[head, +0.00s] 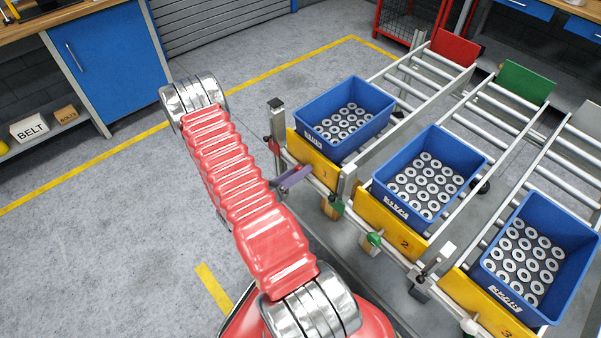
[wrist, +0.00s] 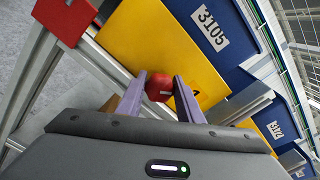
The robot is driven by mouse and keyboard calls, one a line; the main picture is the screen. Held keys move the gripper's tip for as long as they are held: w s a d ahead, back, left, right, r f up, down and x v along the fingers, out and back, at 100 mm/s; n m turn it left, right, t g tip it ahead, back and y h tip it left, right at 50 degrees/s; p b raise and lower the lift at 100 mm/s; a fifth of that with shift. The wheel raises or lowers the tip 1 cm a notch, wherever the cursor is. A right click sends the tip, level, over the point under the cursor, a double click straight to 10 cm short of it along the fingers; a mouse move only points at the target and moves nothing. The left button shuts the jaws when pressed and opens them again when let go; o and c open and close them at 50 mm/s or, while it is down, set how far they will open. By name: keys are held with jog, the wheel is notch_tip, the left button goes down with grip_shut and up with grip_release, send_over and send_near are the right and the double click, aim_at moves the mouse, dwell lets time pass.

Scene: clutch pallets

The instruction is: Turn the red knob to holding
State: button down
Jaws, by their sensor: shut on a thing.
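The red knob (wrist: 159,86) sits between the two purple fingers of my gripper (wrist: 160,92) in the wrist view. The fingers are shut on its sides, and a small pale mark shows on its face. Behind it is a yellow plate (wrist: 140,38). In the head view my gripper (head: 296,176) is at the front of the lane with the yellow plate numbered 1 (head: 309,158). The knob is not clearly visible there, and its dial setting cannot be read.
Three blue bins, the left (head: 318,107), middle (head: 462,155) and right (head: 575,222), hold pale rings on roller lanes. A green knob (head: 374,238) is by plate 2. A red square plate (wrist: 62,20) is near my gripper. Open floor (head: 90,250) lies left.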

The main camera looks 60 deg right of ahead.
jog(key=shift+w+d, duration=0.1)
jog(key=shift+w, duration=0.3)
jog(key=c, duration=1.6)
grip_release()
jog(key=o, duration=0.4)
jog(key=shift+s, duration=0.2)
jog(key=shift+f, duration=0.1)
jog(key=v, duration=0.8)
